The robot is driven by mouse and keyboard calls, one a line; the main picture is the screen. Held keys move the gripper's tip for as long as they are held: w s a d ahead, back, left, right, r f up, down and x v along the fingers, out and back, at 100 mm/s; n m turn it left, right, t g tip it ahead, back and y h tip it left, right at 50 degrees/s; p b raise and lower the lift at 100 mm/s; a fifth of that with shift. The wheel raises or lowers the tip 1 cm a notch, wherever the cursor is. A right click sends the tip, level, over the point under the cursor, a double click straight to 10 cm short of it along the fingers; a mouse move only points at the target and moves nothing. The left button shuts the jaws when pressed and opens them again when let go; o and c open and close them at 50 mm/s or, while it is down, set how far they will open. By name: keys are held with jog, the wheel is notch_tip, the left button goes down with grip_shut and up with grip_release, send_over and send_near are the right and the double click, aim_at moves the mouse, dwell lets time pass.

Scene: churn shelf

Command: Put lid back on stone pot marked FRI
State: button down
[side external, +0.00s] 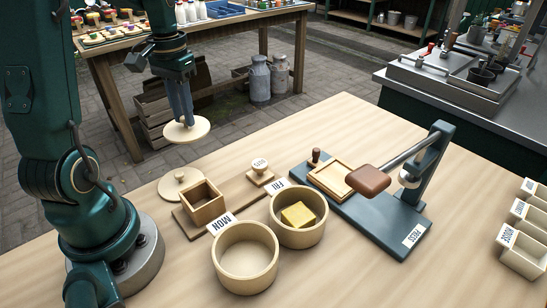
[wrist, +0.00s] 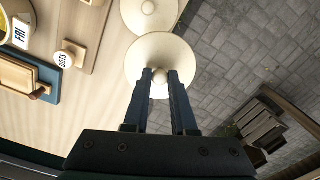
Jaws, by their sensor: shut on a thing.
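My gripper (side external: 183,118) is shut on the knob of a round pale lid (side external: 201,131), held level in the air left of the table, well away from the pots. In the wrist view the held lid (wrist: 142,58) hangs from the fingertips (wrist: 160,76). The stone pot marked FRI (side external: 300,237) stands uncovered on the table with a yellow block (side external: 298,215) inside. Its FRI label also shows at the left of the wrist view (wrist: 20,31). The pot marked MON (side external: 246,278) is uncovered and empty. A second lid (side external: 172,190) lies on the table near my base.
A square wooden box (side external: 203,203) on a board and a DOTS stamp (side external: 260,174) stand behind the pots. The press (side external: 385,215) with its raised arm is right of FRI. Labelled boxes (side external: 525,255) line the right edge.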

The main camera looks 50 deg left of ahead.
aim_at(170, 127)
jog(key=shift+s+a+r, duration=0.95)
jog(key=shift+s+a, duration=0.1)
jog(key=shift+s, duration=0.15)
jog(key=shift+s+a+r+n, duration=0.15)
jog(key=shift+s+n, duration=0.1)
jog(key=shift+n, duration=0.25)
jog(key=shift+w+r+n, duration=0.1)
jog(key=shift+r+n, duration=0.1)
jog(key=shift+n, duration=1.3)
jog(key=w+d, duration=0.2)
jog(key=w+d+r, duration=0.1)
jog(key=w+d, duration=0.2)
jog(key=shift+w, duration=0.25)
jog(key=w+d+m, duration=0.3)
jog(key=d+m, duration=0.2)
jog(key=d, duration=2.1)
jog(key=shift+f, duration=3.05)
jog(key=shift+f, duration=0.15)
